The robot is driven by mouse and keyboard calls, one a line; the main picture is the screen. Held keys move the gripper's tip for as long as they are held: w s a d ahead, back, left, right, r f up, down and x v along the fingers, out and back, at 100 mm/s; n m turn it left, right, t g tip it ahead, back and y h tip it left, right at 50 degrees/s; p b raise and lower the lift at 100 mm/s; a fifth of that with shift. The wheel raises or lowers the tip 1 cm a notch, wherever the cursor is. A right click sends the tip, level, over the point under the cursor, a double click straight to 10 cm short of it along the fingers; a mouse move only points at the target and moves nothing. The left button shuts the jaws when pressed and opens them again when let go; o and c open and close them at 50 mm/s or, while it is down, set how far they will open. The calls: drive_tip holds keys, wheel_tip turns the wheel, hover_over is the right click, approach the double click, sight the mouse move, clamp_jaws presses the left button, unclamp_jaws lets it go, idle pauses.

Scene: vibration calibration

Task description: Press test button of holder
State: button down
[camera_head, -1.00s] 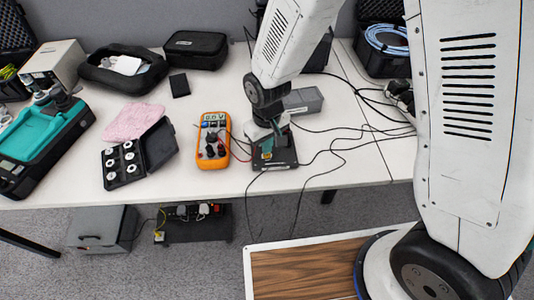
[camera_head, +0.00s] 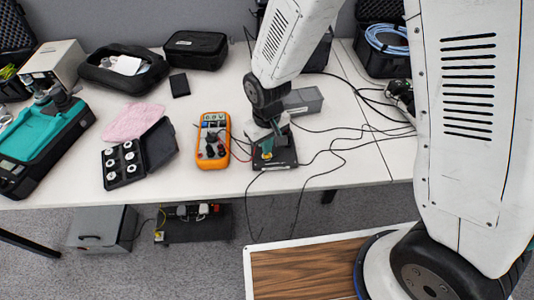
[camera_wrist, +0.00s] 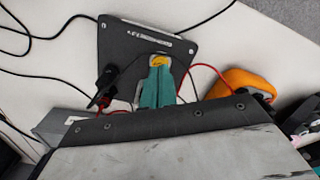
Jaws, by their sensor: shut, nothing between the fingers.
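The holder is a dark plate (camera_head: 288,159) at the front edge of the table, and it fills the upper middle of the wrist view (camera_wrist: 130,45). A small yellow part (camera_wrist: 160,61) shows on it. My gripper (camera_wrist: 159,72) has its teal fingers together, empty, pointing down at the plate with the tips at the yellow part. I cannot tell whether they touch it. It also shows over the holder in the head view (camera_head: 267,149). The test button itself is not clearly visible; the fingers may cover it.
An orange multimeter (camera_head: 213,150) stands just left of the holder, with leads running towards it. A grey box (camera_head: 303,102) is behind, and black cables lie to the right. An open black case (camera_head: 123,164) and a pink cloth (camera_head: 132,121) are farther left.

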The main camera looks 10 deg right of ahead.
sight(268, 156)
drive_tip(key=shift+f, duration=0.9)
idle(0.5)
drive_tip(key=shift+r, duration=3.55)
drive_tip(key=shift+s+d, duration=0.15)
drive_tip(key=shift+s, duration=0.1)
drive_tip(key=s+d+r+m, duration=0.2)
drive_tip(key=s+d+r, duration=0.7)
drive_tip(key=r, duration=0.3)
drive_tip(key=s+d+r+m+t, duration=0.1)
drive_tip(key=s+d+r+m, duration=0.2)
drive_tip(key=s+d+r, duration=0.7)
drive_tip(key=shift+d+r+m, duration=0.3)
drive_tip(key=shift+d+r, duration=0.45)
drive_tip(key=shift+r, duration=0.15)
